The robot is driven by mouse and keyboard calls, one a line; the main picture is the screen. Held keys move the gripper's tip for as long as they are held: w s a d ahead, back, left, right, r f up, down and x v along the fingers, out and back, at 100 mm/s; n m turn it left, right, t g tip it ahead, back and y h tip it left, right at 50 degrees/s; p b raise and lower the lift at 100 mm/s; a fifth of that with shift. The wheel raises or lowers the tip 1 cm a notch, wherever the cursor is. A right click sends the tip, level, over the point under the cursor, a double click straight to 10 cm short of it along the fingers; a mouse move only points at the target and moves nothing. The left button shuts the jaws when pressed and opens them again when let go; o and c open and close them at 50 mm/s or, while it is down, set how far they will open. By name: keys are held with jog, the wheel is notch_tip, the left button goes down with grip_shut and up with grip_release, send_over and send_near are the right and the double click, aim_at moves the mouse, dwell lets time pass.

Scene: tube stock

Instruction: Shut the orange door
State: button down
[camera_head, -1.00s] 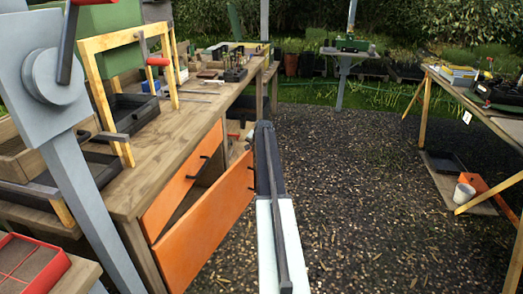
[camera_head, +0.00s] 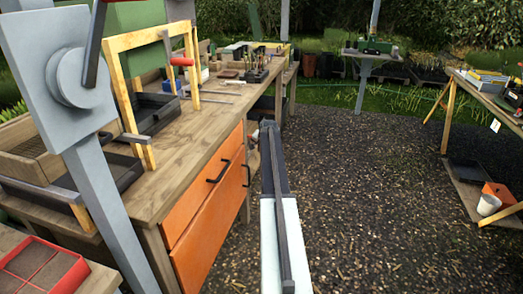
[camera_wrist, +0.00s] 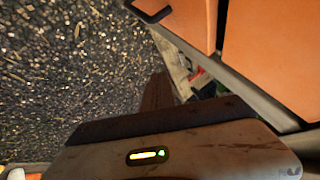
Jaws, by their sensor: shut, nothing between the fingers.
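The orange door (camera_head: 212,225) is on the front of the wooden bench, below an orange drawer front (camera_head: 200,187). It lies flush or almost flush with the bench front; a small gap cannot be ruled out. Its black handle (camera_head: 248,175) is at its far right edge. My gripper (camera_head: 268,126) is at the end of my outstretched arm, just right of the door's far edge. Its fingers are shut and empty. In the wrist view, orange panels (camera_wrist: 268,62) fill the upper right, and a dark handle (camera_wrist: 150,12) shows at the top. I cannot tell whether my gripper touches the door.
The bench top (camera_head: 190,130) carries a yellow wooden frame (camera_head: 150,42), trays and small tools. A red tray (camera_head: 40,270) is at lower left. Another table (camera_head: 490,95) stands at right, with a white pot (camera_head: 489,204) below. The gravel between is clear.

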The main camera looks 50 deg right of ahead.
jog(key=s+r+p, duration=0.8)
jog(key=s, duration=0.1)
jog(key=shift+s+d, duration=0.25)
jog(key=shift+d, duration=0.2)
